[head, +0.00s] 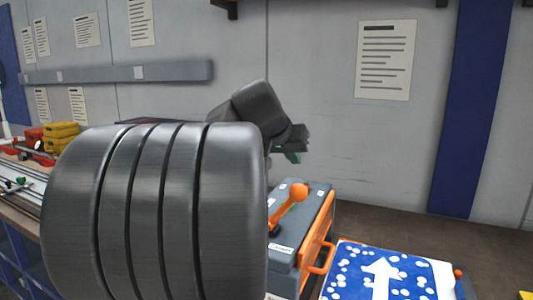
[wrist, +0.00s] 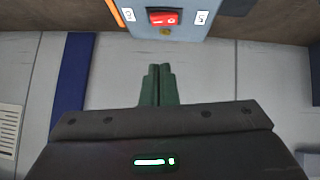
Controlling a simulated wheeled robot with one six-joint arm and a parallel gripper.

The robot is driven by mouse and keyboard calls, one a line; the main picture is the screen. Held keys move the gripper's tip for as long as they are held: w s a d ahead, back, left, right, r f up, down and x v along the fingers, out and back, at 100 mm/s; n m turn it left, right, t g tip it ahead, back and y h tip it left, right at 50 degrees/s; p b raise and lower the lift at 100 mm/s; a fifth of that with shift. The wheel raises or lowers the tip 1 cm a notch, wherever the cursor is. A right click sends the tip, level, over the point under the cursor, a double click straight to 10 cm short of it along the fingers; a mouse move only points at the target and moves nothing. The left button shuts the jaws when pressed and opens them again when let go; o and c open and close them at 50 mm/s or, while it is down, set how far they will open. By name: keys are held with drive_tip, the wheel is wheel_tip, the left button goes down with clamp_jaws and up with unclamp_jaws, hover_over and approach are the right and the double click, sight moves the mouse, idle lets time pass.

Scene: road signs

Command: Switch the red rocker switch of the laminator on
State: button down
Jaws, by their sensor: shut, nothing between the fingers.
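The laminator (head: 315,213) is a grey-blue box with an orange lever and orange side parts, standing on the bench in the head view. My arm covers its left part. In the wrist view part of its housing (wrist: 185,35) shows at the top edge, with the red rocker switch (wrist: 164,18) between two small white labels. The switch is hidden in the head view, and I cannot tell which way it is tipped. My gripper (wrist: 157,68) is shut and empty, its green fingertips apart from the switch and pointing towards the housing. In the head view my gripper (head: 293,152) is partly hidden, above the laminator.
A blue sign panel with a white arrow (head: 385,272) lies right of the laminator. Yellow cases (head: 62,130) and tools stand at the far left. A wall with paper notices (head: 387,60) and a blue stripe (head: 470,110) is behind. Brown bench top (head: 400,228) is free behind the sign.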

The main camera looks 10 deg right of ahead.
drive_tip(key=x, duration=0.4)
drive_tip(key=s+f+x, duration=0.1)
drive_tip(key=x, duration=0.1)
drive_tip(key=shift+w+a+f, duration=0.15)
drive_tip(key=shift+f, duration=0.05)
drive_tip(key=shift+f+b, duration=0.3)
drive_tip(key=shift+f, duration=0.6)
drive_tip(key=shift+s, duration=0.2)
